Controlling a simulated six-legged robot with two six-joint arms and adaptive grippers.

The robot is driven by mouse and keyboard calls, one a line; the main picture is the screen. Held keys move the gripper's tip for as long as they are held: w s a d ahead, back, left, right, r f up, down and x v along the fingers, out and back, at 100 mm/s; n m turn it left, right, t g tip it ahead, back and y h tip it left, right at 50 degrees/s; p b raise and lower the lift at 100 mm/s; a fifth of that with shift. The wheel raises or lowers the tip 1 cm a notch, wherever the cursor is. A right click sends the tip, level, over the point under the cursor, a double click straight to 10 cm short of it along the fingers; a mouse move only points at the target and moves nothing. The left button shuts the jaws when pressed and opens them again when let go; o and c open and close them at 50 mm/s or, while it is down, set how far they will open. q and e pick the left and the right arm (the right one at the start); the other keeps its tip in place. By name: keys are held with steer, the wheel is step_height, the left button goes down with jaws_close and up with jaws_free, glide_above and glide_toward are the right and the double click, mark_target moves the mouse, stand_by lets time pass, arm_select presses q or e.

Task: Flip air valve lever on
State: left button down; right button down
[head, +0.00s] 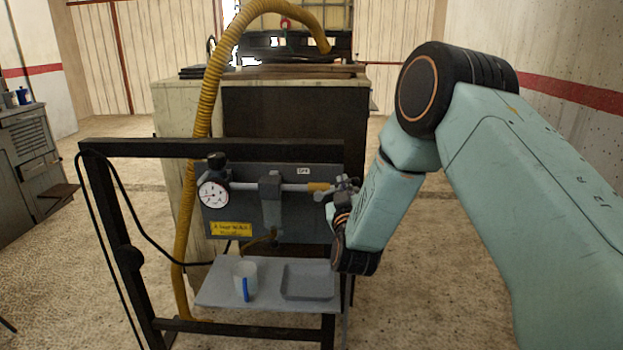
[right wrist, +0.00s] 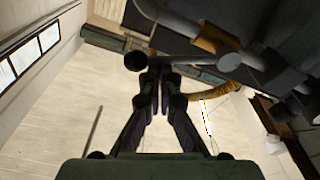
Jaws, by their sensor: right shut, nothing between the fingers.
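A grey panel (head: 285,222) on a black frame carries a grey pipe with a brass-yellow valve (head: 318,187) near its right end. In the right wrist view the valve's yellow body (right wrist: 215,38) shows at the upper right. A grey bar with a dark round end (right wrist: 137,61), which looks like the lever, passes just beyond my fingertips. My right gripper (head: 346,187) is at the panel's right edge, beside the valve. In the right wrist view its fingers (right wrist: 154,75) are together with nothing held. I cannot tell whether they touch the bar. My left gripper is out of view.
A round gauge (head: 213,194) and a grey filter (head: 271,200) sit left of the valve. A yellow hose (head: 207,110) runs behind the black frame (head: 130,260).

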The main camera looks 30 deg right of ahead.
steer(key=f+m, duration=0.1)
steer(key=f+m+b, duration=0.1)
steer(key=d+m, duration=0.1)
steer(key=shift+s+d+f+m, duration=0.1)
steer(key=shift+s+f+m, duration=0.25)
steer(key=shift+f+m, duration=0.05)
steer(key=shift+f+b, duration=0.1)
steer(key=shift+b, duration=0.2)
stand_by(0.3)
step_height(320, 180, up, 5)
steer(key=p, duration=0.4)
steer(key=f+v, duration=0.1)
steer(key=v, duration=0.8)
steer(key=shift+a, duration=0.3)
steer(key=shift+w, duration=0.1)
